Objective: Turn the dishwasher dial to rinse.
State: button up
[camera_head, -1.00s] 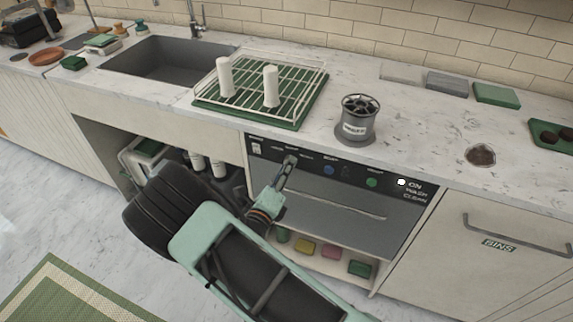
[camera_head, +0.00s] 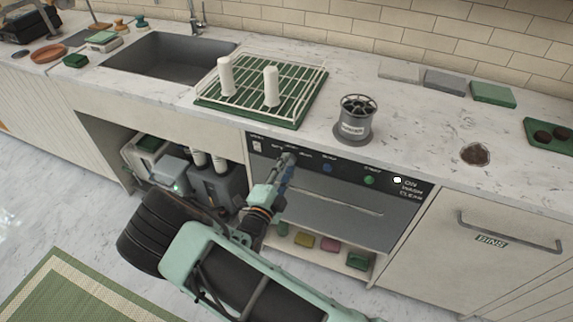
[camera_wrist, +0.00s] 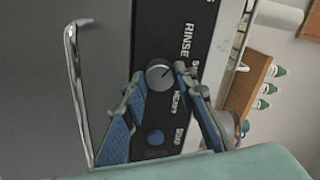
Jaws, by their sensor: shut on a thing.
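The dishwasher (camera_head: 335,210) has a dark control panel (camera_head: 350,174) along its top edge, under the counter. The dial (camera_wrist: 159,74) is a round dark grey knob with a light mark, seen in the wrist view. The label RINSE (camera_wrist: 187,42) lies above it and HEAVY (camera_wrist: 179,104) below right; another label is partly hidden by a finger. I cannot clearly tell which label the mark meets. My gripper (camera_wrist: 159,76) has its blue-padded fingers on both sides of the dial, shut on it. In the head view my gripper (camera_head: 287,160) covers the dial.
A blue button (camera_wrist: 155,137) is close to my fingers. The dishwasher's bar handle (camera_wrist: 78,95) runs along its front. A rack (camera_head: 265,85) and a grey basket (camera_head: 355,122) stand on the counter above. Cloths and sponges (camera_head: 304,241) sit on a shelf below.

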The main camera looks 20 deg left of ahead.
jog(key=shift+n, duration=0.6)
jog(key=o, duration=1.1)
jog(key=shift+o, duration=0.2)
jog(key=s+a, duration=0.1)
jog(key=s, duration=1.1)
